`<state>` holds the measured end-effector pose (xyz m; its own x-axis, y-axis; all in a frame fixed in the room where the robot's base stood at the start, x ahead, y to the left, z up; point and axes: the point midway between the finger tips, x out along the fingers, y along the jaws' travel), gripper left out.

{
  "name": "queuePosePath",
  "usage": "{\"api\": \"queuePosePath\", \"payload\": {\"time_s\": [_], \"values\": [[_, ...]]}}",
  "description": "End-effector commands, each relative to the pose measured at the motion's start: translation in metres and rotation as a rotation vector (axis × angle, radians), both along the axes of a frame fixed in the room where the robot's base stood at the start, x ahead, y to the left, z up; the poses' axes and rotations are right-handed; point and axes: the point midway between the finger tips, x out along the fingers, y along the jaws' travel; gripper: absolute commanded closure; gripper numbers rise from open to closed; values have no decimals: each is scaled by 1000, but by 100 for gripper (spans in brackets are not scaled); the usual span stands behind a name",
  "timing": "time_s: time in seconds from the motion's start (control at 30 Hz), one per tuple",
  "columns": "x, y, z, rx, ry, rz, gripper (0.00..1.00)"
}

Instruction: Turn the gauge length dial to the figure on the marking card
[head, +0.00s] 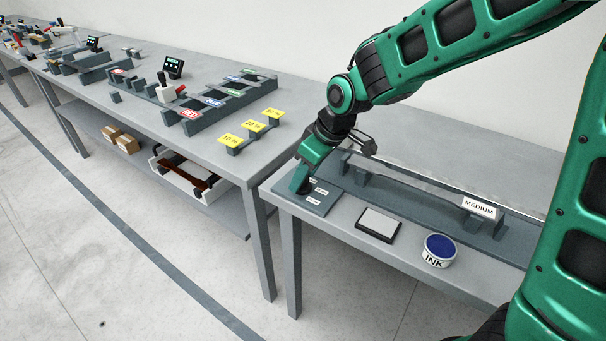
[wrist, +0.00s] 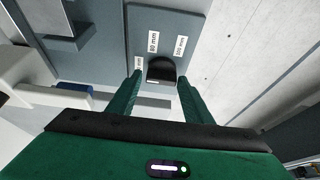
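The gauge length dial (wrist: 161,70) is a black knob on a grey plate (wrist: 165,22) with white labels around it. In the wrist view I read 80 mm and 100 mm; a third label at the left is partly hidden by a finger. My gripper (wrist: 160,80) is open, its two fingers on either side of the dial with small gaps showing. In the head view my gripper (head: 303,180) reaches down over the plate (head: 317,206) and largely hides the dial. I cannot identify the marking card or read a gauge length figure on one.
A MEDIUM sign (head: 479,208) sits on the long grey fixture behind. Yellow cards (head: 254,126) stand on the left bench, past a gap.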

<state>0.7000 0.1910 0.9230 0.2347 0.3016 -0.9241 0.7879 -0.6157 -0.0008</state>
Motion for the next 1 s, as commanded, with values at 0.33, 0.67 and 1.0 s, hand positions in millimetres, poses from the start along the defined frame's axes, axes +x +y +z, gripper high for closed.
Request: {"api": "queuePosePath", "payload": {"time_s": [0.33,0.67,1.0], "values": [[1,2,1,0,-3,-6,85],[0,1,1,0,-3,-140,85],[-1,3,2,1,-5,-442,85]]}}
